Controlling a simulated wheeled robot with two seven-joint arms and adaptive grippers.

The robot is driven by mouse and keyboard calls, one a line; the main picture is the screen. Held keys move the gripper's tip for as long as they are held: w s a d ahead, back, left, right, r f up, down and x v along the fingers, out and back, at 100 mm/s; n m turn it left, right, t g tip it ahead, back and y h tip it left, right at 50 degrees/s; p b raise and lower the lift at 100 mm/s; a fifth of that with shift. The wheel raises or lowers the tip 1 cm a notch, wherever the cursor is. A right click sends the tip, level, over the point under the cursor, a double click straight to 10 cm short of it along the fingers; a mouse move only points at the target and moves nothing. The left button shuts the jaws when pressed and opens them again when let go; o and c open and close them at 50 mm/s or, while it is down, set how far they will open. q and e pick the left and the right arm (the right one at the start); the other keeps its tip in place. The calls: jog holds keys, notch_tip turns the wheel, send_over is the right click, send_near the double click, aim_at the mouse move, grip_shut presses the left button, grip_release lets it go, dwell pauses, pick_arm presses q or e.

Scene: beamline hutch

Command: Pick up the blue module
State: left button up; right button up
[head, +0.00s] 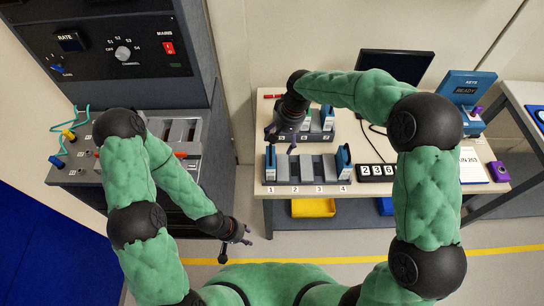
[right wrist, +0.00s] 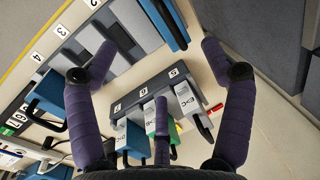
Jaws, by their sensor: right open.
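Several modules have blue bodies. One stands in slot 1 (head: 270,165) and one in slot 4 (head: 343,160) of the front rack (head: 308,184). Another blue module (head: 328,117) is in the rear rack, beside a green-labelled one (head: 306,118). In the right wrist view, the slot 1 module (right wrist: 166,24) is at the top, the slot 4 module (right wrist: 45,95) at left and the rear blue one (right wrist: 131,138) low. My right gripper (head: 281,142) is open and empty above the left end of the rear rack. My left gripper (head: 235,245) looks open and empty, left of the table.
Slots 2 and 3 look empty. A number display (head: 377,172) stands right of the front rack. A yellow tray (head: 313,207) is below the tabletop. A control cabinet (head: 110,60) stands at left.

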aim_at(274, 156)
jog(key=f, duration=0.2)
jog(key=a+f+b, duration=0.1)
jog(key=f, duration=0.3)
jog(key=shift+s+a+f, duration=0.1)
jog(key=shift+a+f, duration=0.05)
jog(key=shift+a, duration=0.1)
jog(key=f, duration=0.2)
jog(key=a+f+b, duration=0.1)
jog(key=f, duration=0.1)
jog(key=shift+b, duration=0.3)
jog(key=c, duration=1.4)
